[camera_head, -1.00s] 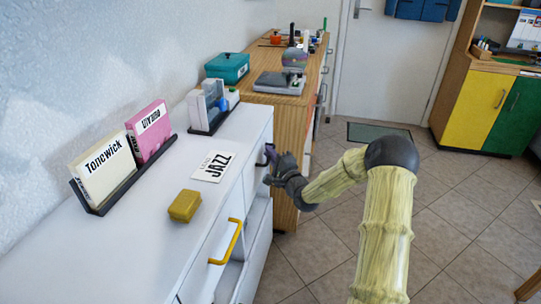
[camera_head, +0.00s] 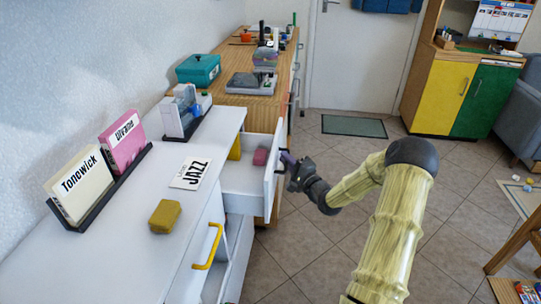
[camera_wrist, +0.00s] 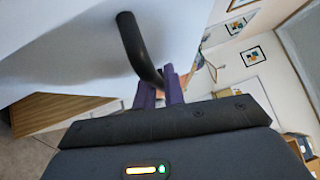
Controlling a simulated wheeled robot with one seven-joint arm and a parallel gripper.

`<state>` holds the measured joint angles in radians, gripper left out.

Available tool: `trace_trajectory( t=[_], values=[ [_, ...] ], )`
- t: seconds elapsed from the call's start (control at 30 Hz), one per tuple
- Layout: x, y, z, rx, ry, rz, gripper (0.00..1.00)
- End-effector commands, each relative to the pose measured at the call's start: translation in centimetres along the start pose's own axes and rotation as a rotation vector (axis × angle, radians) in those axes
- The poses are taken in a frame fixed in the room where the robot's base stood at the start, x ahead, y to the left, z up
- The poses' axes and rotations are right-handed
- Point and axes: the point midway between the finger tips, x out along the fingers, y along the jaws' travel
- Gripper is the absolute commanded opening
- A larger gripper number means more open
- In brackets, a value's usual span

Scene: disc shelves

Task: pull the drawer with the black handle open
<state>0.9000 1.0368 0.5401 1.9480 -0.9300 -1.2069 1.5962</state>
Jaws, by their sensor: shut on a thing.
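The drawer with the black handle is pulled out of the white cabinet, and its inside (camera_head: 243,178) shows in the head view. A yellow item (camera_head: 234,149) and a pinkish-red item (camera_head: 260,157) are in it. The black handle (camera_wrist: 137,45) curves across the white drawer front in the wrist view. My gripper (camera_head: 289,163) is at the drawer front, and its purple fingers (camera_wrist: 160,92) are shut on one end of the handle. In the head view the handle is mostly hidden by my gripper.
A yellow handle (camera_head: 208,246) is on the cabinet front nearer to me. The white cabinet top holds a yellow block (camera_head: 165,216), a JAZZ card (camera_head: 191,173) and a black rack (camera_head: 100,188) with two cases.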

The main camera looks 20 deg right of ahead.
Motion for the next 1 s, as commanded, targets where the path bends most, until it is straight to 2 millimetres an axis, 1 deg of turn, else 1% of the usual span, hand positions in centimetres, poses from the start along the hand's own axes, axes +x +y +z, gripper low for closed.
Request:
trace_trajectory(
  t=[0.03,0.2,0.4,0.6,0.8,1.0],
  values=[
    [-0.9,-0.2,-0.8,0.002,0.005,0.006,0.00],
    [-3.1,-0.8,-3.1,0.003,0.005,0.006,0.00],
    [-5.7,-1.5,-5.6,0.002,0.005,0.006,0.00],
    [-8.0,-1.9,-7.8,0.003,0.004,0.007,0.00],
    [-9.3,-2.2,-9.2,0.003,0.002,0.006,0.00],
    [-9.8,-2.3,-9.7,0.003,0.001,0.007,0.00]
  ],
)
